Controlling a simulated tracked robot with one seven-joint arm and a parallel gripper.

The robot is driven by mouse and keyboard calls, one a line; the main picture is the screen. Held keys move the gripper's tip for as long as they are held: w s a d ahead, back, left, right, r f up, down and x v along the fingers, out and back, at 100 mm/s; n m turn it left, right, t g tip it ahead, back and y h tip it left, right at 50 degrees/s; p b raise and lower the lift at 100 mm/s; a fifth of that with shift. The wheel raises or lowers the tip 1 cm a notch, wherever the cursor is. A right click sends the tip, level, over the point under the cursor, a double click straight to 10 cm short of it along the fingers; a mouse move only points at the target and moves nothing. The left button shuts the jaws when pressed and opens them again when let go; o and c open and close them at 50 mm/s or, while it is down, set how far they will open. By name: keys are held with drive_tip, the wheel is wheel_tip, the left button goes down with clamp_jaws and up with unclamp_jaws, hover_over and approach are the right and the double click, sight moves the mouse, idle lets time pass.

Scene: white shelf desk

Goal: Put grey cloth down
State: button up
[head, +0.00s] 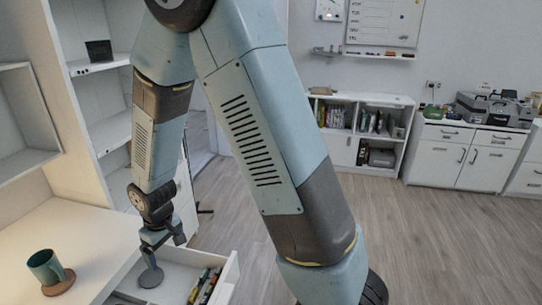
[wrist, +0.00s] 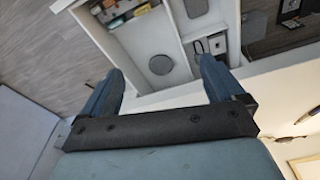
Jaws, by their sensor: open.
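A flat, round grey piece, which looks like the grey cloth (head: 150,277), lies in an open white drawer (head: 233,268) below the desk top. In the wrist view the grey cloth (wrist: 160,65) lies flat on the drawer floor, between the fingers in the picture and apart from them. My gripper (head: 157,248) hangs over the drawer, above the cloth. Its two blue fingers (wrist: 158,78) are spread wide in the wrist view, with nothing held between them.
Several small coloured items (head: 204,285) fill the drawer's right side. A green mug (head: 45,266) stands on a brown coaster (head: 60,283) on the white desk top (head: 85,235), left of the drawer. White shelves (head: 103,110) rise behind. The wooden floor at right is clear.

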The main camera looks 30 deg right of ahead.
drive_tip(key=s+d+r+m+t, duration=0.1)
drive_tip(key=d+r+m, duration=0.1)
drive_tip(key=d+r, duration=0.65)
drive_tip(key=s+d+r+m+t, duration=0.15)
drive_tip(key=d+r, duration=0.35)
drive_tip(key=r, duration=0.6)
drive_tip(key=s+d+r+m+t, duration=0.1)
drive_tip(key=s+d+r+m, duration=0.1)
drive_tip(key=s+d+r, duration=0.3)
drive_tip(key=s+d+r+m+t, duration=0.1)
drive_tip(key=s+d+r, duration=0.4)
drive_tip(key=s, duration=0.4)
drive_tip(key=shift+s+d+r+m+h, duration=0.2)
drive_tip(key=shift+r+m+h, duration=0.15)
drive_tip(key=shift+r, duration=0.25)
drive_tip(key=shift+w, duration=0.2)
